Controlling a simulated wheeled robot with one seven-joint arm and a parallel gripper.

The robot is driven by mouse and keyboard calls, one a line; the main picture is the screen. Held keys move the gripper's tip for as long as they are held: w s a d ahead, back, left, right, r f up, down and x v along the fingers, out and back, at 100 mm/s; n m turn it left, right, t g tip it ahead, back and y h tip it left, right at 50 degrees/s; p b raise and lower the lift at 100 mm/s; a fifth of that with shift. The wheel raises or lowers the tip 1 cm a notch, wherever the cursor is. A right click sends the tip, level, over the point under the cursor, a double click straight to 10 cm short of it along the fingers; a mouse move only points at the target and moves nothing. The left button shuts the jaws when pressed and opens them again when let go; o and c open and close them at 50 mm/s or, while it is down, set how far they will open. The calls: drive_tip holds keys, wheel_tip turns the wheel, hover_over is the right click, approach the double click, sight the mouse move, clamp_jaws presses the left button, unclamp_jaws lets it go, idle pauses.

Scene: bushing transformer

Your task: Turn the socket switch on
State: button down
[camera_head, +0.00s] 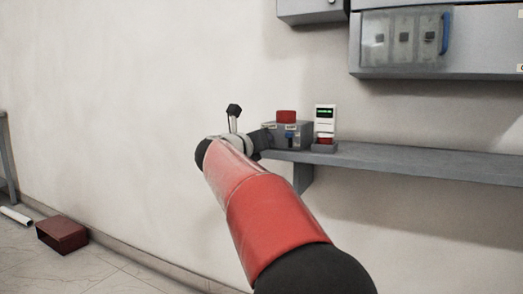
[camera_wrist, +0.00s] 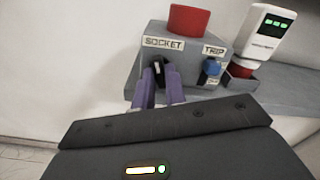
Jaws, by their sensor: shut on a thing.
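The socket switch (camera_wrist: 157,68) is a small black knob under the label SOCKET on the front of a grey control box (camera_wrist: 208,88). My gripper (camera_wrist: 160,77) has its two purple fingers on either side of the knob, shut on it in the wrist view. The fingers hide the knob's lower part. In the head view the grey box (camera_head: 303,132) stands on the shelf, and my red arm reaches up to its left end. My gripper's fingers are hard to make out there.
A red button (camera_wrist: 189,19) tops the box, and a blue TRIP switch (camera_wrist: 212,68) sits right of the knob. A white device with a green display (camera_head: 325,118) stands to the right. The grey shelf (camera_head: 430,160) is clear further right. A grey cabinet (camera_head: 480,45) hangs above.

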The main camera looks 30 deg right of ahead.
drive_tip(key=shift+f+m+b, duration=0.15)
drive_tip(key=shift+m+b, duration=1.05)
drive_tip(key=shift+m, duration=0.8)
drive_tip(key=c, duration=1.4)
unclamp_jaws()
drive_tip(key=shift+c, duration=0.2)
drive_tip(key=shift+a, duration=0.1)
drive_tip(key=v, duration=0.7)
drive_tip(key=shift+s+a, duration=0.25)
